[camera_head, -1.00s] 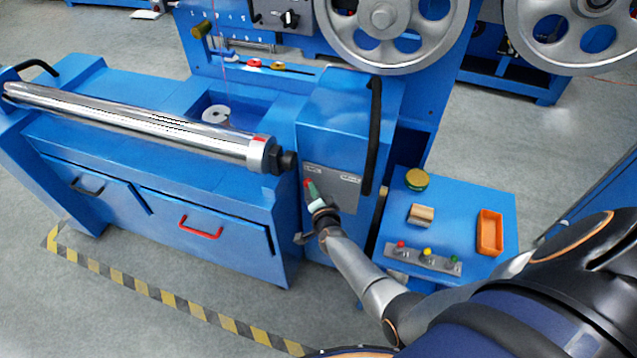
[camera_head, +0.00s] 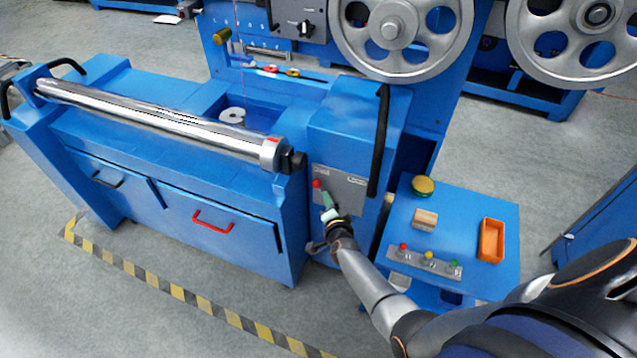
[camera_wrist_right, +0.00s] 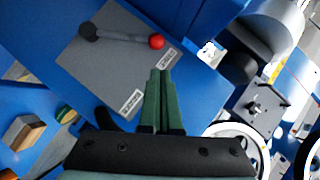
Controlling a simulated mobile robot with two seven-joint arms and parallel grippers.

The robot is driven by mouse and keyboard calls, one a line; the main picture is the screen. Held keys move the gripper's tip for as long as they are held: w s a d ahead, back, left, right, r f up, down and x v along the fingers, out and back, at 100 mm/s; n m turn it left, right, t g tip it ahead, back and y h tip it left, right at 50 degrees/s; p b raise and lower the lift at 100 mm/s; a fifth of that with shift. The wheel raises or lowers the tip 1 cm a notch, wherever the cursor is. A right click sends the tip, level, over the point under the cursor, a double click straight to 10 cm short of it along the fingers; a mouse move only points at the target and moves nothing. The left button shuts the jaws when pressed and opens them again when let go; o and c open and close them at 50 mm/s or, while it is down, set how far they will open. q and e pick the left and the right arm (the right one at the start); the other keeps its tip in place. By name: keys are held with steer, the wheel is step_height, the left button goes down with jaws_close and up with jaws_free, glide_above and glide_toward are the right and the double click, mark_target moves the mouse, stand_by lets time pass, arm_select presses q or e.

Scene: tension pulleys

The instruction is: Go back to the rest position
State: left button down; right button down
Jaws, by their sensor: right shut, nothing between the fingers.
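My right gripper (camera_head: 327,203) is in front of the grey plate (camera_head: 347,188) on the blue machine's front. In the right wrist view its green fingers (camera_wrist_right: 158,88) are together, with nothing between them. A lever with a red knob (camera_wrist_right: 156,42) lies across the grey plate (camera_wrist_right: 95,70), a little beyond the fingertips and apart from them. The red knob (camera_head: 317,184) also shows in the head view, just up and left of the fingertips. My left gripper is not in view.
A small blue table (camera_head: 468,218) to the right carries a wooden block (camera_head: 424,219), a round yellow-green item (camera_head: 423,187), an orange tray (camera_head: 491,240) and a button strip (camera_head: 428,260). A long metal roller (camera_head: 160,121) lies on the left. Striped floor tape (camera_head: 180,292) crosses the open floor.

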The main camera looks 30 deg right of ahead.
steer(key=shift+s+a+f, duration=0.2)
steer(key=shift+a+f, duration=0.05)
steer(key=shift+a, duration=0.2)
steer(key=s+a+n+g+y, duration=0.1)
steer(key=s+a+n, duration=0.3)
steer(key=s, duration=0.5)
steer(key=s+a+r+n+g+y, duration=0.1)
steer(key=s+a+n+g+y, duration=0.1)
steer(key=s+n, duration=0.6)
steer(key=s+a+n+g+y, duration=0.1)
steer(key=s+a+n+y, duration=0.2)
steer(key=s, duration=0.6)
steer(key=a+n, duration=0.2)
steer(key=a, duration=0.1)
steer(key=shift+s+r+n+y, duration=0.25)
steer(key=shift+s+n+y, duration=0.15)
